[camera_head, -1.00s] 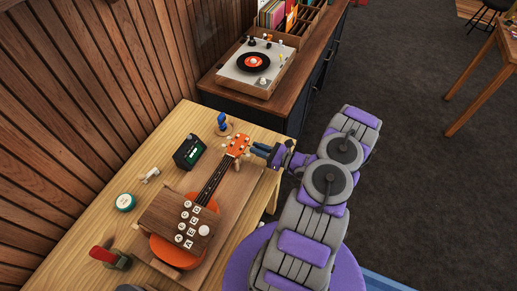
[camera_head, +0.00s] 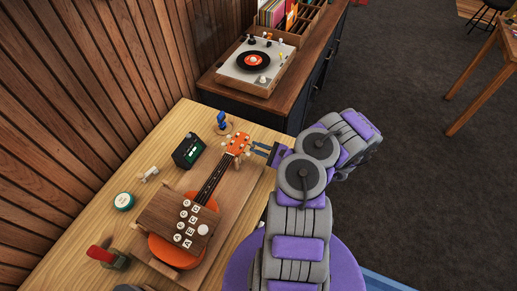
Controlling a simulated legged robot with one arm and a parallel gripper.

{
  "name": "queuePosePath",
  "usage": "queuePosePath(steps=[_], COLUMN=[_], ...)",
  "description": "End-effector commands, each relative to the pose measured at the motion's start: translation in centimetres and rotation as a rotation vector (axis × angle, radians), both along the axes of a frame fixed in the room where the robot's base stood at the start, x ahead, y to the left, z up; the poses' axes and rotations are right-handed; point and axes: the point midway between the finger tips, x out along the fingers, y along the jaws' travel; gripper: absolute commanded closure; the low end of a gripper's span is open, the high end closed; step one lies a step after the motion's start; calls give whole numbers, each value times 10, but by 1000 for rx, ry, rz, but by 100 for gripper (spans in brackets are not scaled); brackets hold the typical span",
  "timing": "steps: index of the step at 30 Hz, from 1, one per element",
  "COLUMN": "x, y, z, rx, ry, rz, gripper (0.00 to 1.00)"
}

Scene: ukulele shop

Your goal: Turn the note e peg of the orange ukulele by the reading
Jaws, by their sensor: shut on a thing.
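The orange ukulele (camera_head: 171,252) lies on a wooden board on the table, its neck pointing up and to the right. Its orange headstock (camera_head: 238,143) has small light tuning pegs along its edges. My gripper (camera_head: 254,149) reaches in from the right and is shut on a peg at the headstock's right side. The fingers largely hide that peg, and I cannot read which note it belongs to. A small dark tuner (camera_head: 188,151) with a green display stands left of the headstock. Its reading is too small to make out.
A wooden box (camera_head: 164,213) with lettered white buttons sits over the ukulele's body. A blue item (camera_head: 222,120), a teal round tin (camera_head: 123,201) and a red-handled tool (camera_head: 101,254) are on the table. A turntable (camera_head: 256,65) stands on the cabinet behind.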

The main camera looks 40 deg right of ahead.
Motion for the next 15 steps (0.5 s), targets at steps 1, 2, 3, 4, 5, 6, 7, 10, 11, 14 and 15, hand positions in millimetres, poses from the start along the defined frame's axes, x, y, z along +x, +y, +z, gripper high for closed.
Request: queuePosePath(steps=[1, 2, 3, 4, 5, 6, 7, 10, 11, 14, 15], x=[1, 1, 1, 1, 1, 1, 1, 0, 0, 0, 0], y=[1, 1, 1, 1, 1, 1, 1, 1, 1, 1, 1], z=[-3, -3, -3, -4, -4, -4, -4, -4, -4, -5, -5], rx=[-40, -67, -102, -129, -155, -191, -217, -297, -319, -388, -413], ry=[-15, -26, -41, -51, -61, -75, -85, -118, -127, -155, -166], rz=[1, 1, 0, 2, 0, 1, 2, 3, 1, 3, 2], gripper=[100, 100, 100, 100, 100, 100, 100, 100, 100, 100, 100])
